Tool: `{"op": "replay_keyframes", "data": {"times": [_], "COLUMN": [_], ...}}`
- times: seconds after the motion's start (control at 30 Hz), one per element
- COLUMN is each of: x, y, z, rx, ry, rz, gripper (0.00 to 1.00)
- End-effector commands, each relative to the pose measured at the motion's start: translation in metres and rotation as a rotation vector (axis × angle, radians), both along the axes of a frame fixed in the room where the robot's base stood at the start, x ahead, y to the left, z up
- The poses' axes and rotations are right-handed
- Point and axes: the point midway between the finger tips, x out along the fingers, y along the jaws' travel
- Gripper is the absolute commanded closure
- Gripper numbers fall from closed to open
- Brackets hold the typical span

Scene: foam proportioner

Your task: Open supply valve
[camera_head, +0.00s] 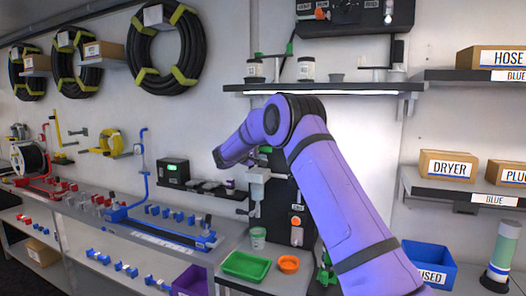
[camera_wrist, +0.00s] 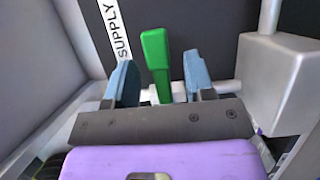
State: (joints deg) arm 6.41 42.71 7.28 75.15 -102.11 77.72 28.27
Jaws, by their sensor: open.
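The supply valve's green handle (camera_wrist: 156,58) stands nearly upright in the wrist view, beside a white label reading SUPPLY (camera_wrist: 120,32). My gripper (camera_wrist: 160,64) is open, with one blue-grey finger on each side of the handle. Gaps show on both sides, so neither finger appears to touch it. The handle's lower end meets a pale horizontal pipe (camera_wrist: 222,86) behind the fingers.
A grey box-shaped part (camera_wrist: 280,82) is close on the right in the wrist view. Below the unit are a green tray (camera_head: 246,266), an orange bowl (camera_head: 288,264) and a clear cup (camera_head: 258,238). A shelf (camera_head: 325,88) with jars hangs above my arm.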

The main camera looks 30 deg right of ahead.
Motion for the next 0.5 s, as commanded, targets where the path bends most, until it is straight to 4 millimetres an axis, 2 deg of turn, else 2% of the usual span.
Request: {"op": "replay_keyframes", "data": {"times": [0.13,0.47,0.5], "x": [0.0028,0.0034,0.0034], "y": [-0.0104,-0.0123,-0.0123], "z": [-0.0004,-0.0001,-0.0001], "rx": [0.0,0.0,0.0], "ry": [0.0,0.0,0.0], "rz": [0.0,0.001,0.001], "gripper": [0.51,0.51,0.6]}}
